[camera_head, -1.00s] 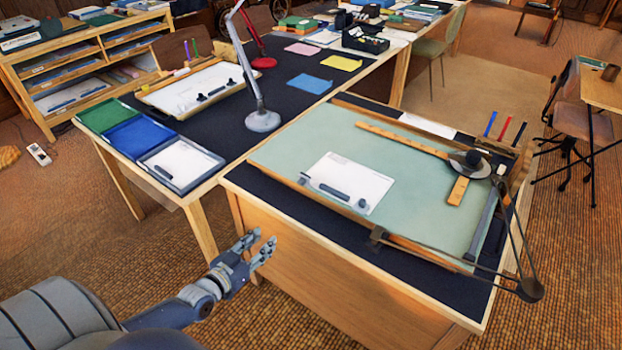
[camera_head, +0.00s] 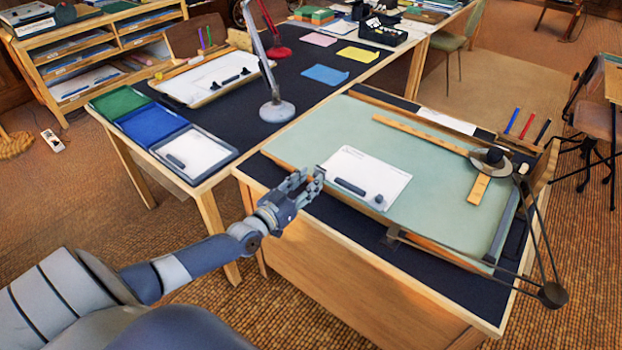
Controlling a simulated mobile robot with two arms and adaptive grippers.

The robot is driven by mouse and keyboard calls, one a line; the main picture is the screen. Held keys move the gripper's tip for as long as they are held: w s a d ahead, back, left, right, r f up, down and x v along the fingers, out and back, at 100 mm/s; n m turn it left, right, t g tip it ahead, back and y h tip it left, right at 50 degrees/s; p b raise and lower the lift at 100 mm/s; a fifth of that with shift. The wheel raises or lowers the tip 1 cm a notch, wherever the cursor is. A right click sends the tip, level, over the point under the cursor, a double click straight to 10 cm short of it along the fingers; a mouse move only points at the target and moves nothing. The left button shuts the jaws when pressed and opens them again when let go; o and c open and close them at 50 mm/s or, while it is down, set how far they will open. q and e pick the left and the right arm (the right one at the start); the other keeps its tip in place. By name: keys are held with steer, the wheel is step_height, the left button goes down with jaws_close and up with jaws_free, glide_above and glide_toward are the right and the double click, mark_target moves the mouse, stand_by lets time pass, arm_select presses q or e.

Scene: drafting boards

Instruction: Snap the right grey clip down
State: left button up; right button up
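The green drafting board (camera_head: 330,133) stands tilted on the near desk. My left gripper (camera_head: 307,179) is at the board's front left edge, just left of the white sheet (camera_head: 385,177). Its fingers look apart with nothing visible between them. It is well left of the dark clip and covers part of the board edge. My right gripper is not in view.
A dark bar (camera_head: 350,186) and a small round piece (camera_head: 379,199) lie on the sheet. A wooden ruler (camera_head: 420,135) and a jointed drafting arm (camera_head: 540,235) occupy the board's right side. A white lamp base (camera_head: 277,111) stands on the desk behind.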

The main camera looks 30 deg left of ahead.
arm_select(q)
steer(key=shift+w, duration=0.95)
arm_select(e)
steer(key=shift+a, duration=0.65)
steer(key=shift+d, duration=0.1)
arm_select(q)
jaws_close()
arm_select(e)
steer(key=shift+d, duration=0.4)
